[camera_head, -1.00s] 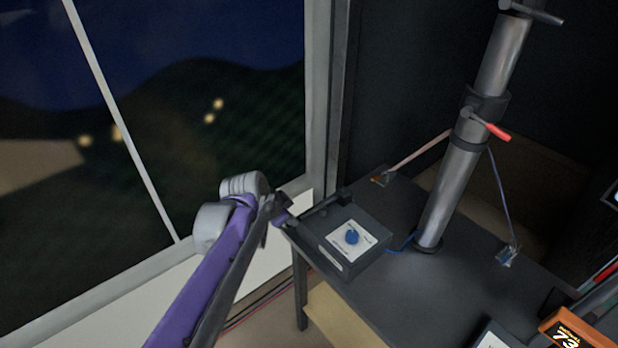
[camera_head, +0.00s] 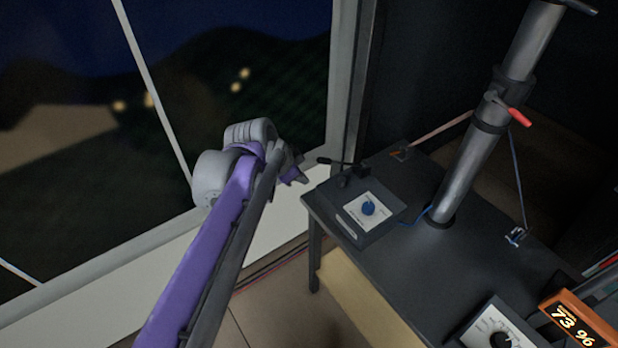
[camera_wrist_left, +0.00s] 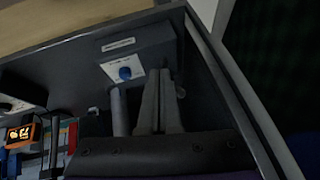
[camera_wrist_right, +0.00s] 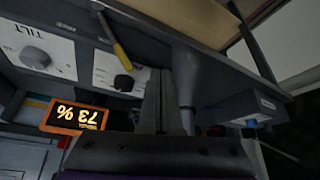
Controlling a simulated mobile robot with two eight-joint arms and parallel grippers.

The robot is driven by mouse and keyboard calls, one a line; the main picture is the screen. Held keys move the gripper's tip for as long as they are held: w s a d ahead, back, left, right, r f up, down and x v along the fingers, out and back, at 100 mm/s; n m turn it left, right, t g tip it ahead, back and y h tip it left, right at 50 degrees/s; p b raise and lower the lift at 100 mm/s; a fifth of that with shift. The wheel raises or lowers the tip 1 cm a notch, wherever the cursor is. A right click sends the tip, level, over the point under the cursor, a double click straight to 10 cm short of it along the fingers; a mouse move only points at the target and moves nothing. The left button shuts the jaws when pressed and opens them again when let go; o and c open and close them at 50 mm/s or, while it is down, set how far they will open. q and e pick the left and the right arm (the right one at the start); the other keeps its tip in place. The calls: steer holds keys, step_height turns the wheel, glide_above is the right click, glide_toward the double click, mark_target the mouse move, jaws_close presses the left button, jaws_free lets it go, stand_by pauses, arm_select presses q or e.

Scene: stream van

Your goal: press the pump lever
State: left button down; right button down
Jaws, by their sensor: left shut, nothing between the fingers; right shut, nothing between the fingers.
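The pump lever (camera_head: 338,161) is a thin dark lever with a black grip on the back of a dark box with a blue knob (camera_head: 368,208), at the table's left corner. Its grip end points left and stands raised above the box. My left gripper (camera_head: 301,175) is shut and empty, just left of the grip end, with a small gap in the picture. The left wrist view shows its closed fingers (camera_wrist_left: 160,80) beside the box (camera_wrist_left: 139,48); I cannot make out the lever clearly there. My right gripper (camera_wrist_right: 161,75) is shut and empty, seen only in its own wrist view.
A metal mast (camera_head: 470,170) with a red-handled clamp (camera_head: 519,117) rises from the dark table (camera_head: 395,270). An orange 73 % display (camera_head: 577,322) and a dial box (camera_head: 492,328) stand at the lower right. A window (camera_head: 240,100) lies left.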

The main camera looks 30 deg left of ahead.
arm_select(q)
steer(key=v, duration=0.3)
steer(key=shift+s+a+r, duration=0.1)
steer(key=shift+s+a, duration=0.1)
steer(key=shift+s, duration=0.15)
arm_select(e)
steer(key=shift+w+r, duration=0.15)
stand_by(1.4)
